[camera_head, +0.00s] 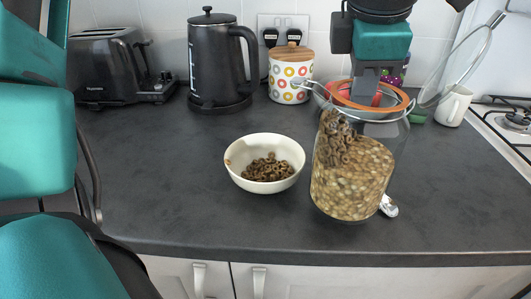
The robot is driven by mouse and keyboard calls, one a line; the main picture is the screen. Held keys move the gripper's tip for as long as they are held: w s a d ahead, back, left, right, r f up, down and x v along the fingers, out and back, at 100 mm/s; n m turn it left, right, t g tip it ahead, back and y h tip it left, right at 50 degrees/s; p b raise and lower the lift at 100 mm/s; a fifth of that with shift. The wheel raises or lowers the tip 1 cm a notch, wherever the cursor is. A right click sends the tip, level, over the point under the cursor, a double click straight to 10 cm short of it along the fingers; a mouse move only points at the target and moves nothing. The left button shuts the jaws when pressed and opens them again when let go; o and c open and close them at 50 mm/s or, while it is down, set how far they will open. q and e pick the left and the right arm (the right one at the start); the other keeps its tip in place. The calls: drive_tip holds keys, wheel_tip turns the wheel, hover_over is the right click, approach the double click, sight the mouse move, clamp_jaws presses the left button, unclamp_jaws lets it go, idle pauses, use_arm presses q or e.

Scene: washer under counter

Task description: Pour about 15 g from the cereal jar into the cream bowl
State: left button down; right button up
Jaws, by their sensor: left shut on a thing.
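The cereal jar (352,178) is clear glass with an orange rim ring and a wire clasp. It holds pale cereal, with brown rings at its upper left. My left gripper (371,95) is shut on the jar at its rim, coming from above. The jar leans slightly; I cannot tell whether its base touches the counter. Its glass lid (462,68) hangs open at the upper right. The cream bowl (239,151) stands upright on the counter just left of the jar, apart from it, with brown cereal rings (267,168) inside. My right gripper is out of view.
A black toaster (112,65), a black kettle (215,65) and a patterned canister (290,80) stand along the back. A white mug (453,106) and a hob (508,118) are at the right. A shiny metal item (389,207) lies beside the jar. The front left counter (165,200) is clear.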

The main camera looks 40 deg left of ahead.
use_arm(q)
drive_tip(key=shift+d+r, duration=0.1)
drive_tip(key=shift+r, duration=0.1)
wheel_tip(320, 180, up, 7)
drive_tip(key=p, duration=0.4)
drive_tip(key=shift+r+p, duration=0.1)
drive_tip(key=shift+p, duration=0.3)
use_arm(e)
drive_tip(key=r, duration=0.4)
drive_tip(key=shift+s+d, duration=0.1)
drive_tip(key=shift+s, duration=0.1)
